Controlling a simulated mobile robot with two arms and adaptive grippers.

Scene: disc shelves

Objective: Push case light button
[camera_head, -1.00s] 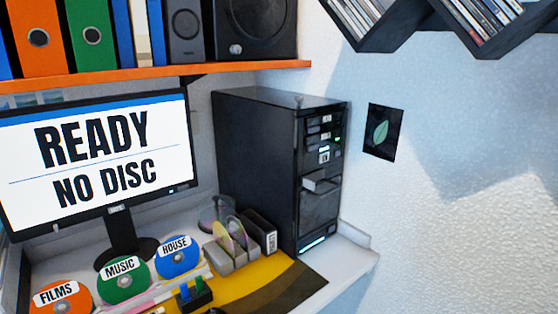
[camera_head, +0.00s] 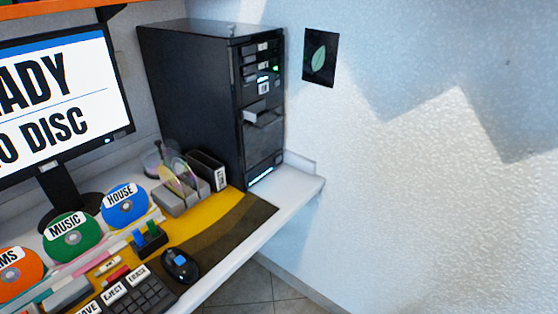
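The black computer case (camera_head: 195,95) stands upright at the back right end of the white desk. Its front panel (camera_head: 262,140) faces right and toward me. The panel carries drive bays, a small green light (camera_head: 276,68), a white-marked square (camera_head: 264,87) and a protruding grey tray or flap (camera_head: 262,114). A pale lit strip (camera_head: 261,175) glows at the bottom of the panel. A small knob-like part (camera_head: 231,30) sits on the top front edge. I cannot tell which of these is the light button. Neither of my grippers is in view.
Labelled discs (camera_head: 125,205), a disc rack (camera_head: 185,195), a mouse (camera_head: 180,264) and a keyboard (camera_head: 140,296) crowd the desk. A leaf picture (camera_head: 320,57) hangs on the wall. The space right of the desk is clear.

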